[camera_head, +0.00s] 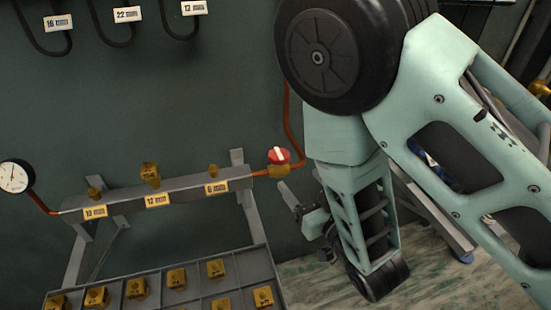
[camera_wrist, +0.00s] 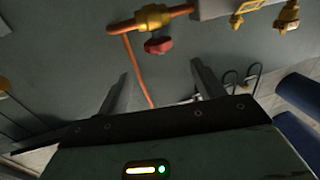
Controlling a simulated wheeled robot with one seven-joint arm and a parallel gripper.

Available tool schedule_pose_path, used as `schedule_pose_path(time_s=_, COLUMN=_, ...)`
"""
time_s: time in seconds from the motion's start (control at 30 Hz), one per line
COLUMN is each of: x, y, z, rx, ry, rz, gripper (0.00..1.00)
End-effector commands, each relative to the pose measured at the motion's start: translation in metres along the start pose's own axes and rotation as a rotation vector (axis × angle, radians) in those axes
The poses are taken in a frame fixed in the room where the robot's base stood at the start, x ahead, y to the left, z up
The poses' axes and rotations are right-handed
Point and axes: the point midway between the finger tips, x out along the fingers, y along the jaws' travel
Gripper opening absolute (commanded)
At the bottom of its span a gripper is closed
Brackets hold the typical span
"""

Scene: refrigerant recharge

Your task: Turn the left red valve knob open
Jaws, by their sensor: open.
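One red valve knob (camera_head: 279,155) with a white stripe on top shows in the head view. It sits on a brass valve body (camera_head: 280,172) at the right end of the grey manifold bar. The red knob also shows in the wrist view (camera_wrist: 158,46), below its brass body (camera_wrist: 153,17). My gripper (camera_wrist: 162,68) is open and empty, with its two fingers apart and the knob beyond the gap between their tips. In the head view my gripper (camera_head: 303,216) is below and right of the knob, apart from it. No second red knob is in view.
The grey manifold bar (camera_head: 180,189) carries brass fittings with size labels. A pressure gauge (camera_head: 15,177) is at its left end. A copper pipe (camera_head: 288,115) rises behind the valve. A tray (camera_head: 259,257) with brass fittings stands below. Labelled hooks (camera_head: 125,36) hang on the wall.

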Motion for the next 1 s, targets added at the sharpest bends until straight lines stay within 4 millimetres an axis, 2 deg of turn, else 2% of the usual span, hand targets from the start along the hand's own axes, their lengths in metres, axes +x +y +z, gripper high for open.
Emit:
schedule_pose_path(time_s=0.03, x=0.004, y=0.000, z=0.006, rx=0.001, ry=0.005, rz=0.001, gripper=0.68)
schedule_pose_path(time_s=0.27, x=0.017, y=0.001, z=0.005, rx=0.001, ry=0.004, rz=0.001, gripper=0.68)
schedule_pose_path(time_s=0.47, x=0.041, y=0.001, z=0.005, rx=0.002, ry=0.005, rz=0.002, gripper=0.68)
schedule_pose_path(time_s=0.6, x=0.066, y=0.001, z=-0.003, rx=-0.001, ry=0.002, rz=0.002, gripper=0.68)
schedule_pose_path(time_s=0.8, x=0.103, y=0.001, z=-0.002, rx=-0.002, ry=0.000, rz=0.001, gripper=0.68)
schedule_pose_path(time_s=1.0, x=0.126, y=0.001, z=-0.001, rx=-0.001, ry=-0.002, rz=0.001, gripper=0.68)
